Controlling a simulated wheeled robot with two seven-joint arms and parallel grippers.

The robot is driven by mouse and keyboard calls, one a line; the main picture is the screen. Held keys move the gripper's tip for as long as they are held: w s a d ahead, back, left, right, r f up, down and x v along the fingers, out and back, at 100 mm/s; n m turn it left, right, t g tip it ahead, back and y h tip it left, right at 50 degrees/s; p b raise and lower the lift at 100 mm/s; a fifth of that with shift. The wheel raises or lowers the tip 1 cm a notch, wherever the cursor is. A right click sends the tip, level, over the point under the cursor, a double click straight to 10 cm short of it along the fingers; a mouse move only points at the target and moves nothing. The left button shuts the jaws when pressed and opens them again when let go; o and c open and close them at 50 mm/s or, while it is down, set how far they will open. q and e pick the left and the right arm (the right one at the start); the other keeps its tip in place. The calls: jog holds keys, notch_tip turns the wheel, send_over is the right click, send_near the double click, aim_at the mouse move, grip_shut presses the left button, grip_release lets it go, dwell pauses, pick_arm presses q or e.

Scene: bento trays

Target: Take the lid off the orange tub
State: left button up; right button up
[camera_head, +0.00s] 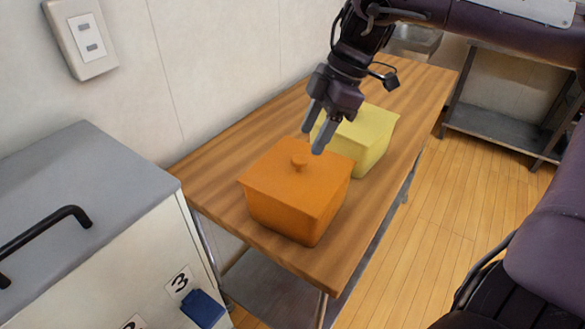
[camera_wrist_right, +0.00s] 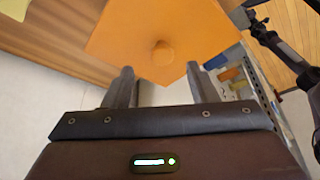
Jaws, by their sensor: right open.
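The orange tub (camera_head: 285,217) stands upright on the wooden table, with its orange lid (camera_head: 278,176) on top. The lid has a small round knob (camera_head: 299,160) at its middle. My right gripper (camera_head: 312,142) is open and empty, just above and behind the knob in the head view. In the right wrist view the lid (camera_wrist_right: 120,40) and its knob (camera_wrist_right: 161,50) lie ahead of the open fingers (camera_wrist_right: 162,82), with the knob lined up between them and apart from them.
A yellow tub (camera_head: 372,140) stands close behind the orange tub, partly hidden by my right gripper. The wooden table (camera_head: 225,160) is bare around both. A grey-topped cabinet (camera_head: 80,190) with a black handle stands at the left. A wall runs along the table's far side.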

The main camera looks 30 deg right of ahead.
aim_at(299, 158)
jog(key=x, duration=0.4)
jog(key=shift+a+f, duration=0.25)
jog(key=shift+a, duration=0.1)
jog(key=shift+a+f, duration=0.1)
jog(key=shift+f, duration=0.2)
jog(key=c, duration=1)
pick_arm(q)
jog(key=shift+s+d+r, duration=0.1)
jog(key=shift+d+r, duration=0.05)
jog(key=shift+d, duration=0.05)
jog(key=shift+s, duration=0.1)
pick_arm(e)
jog(key=shift+r, duration=0.15)
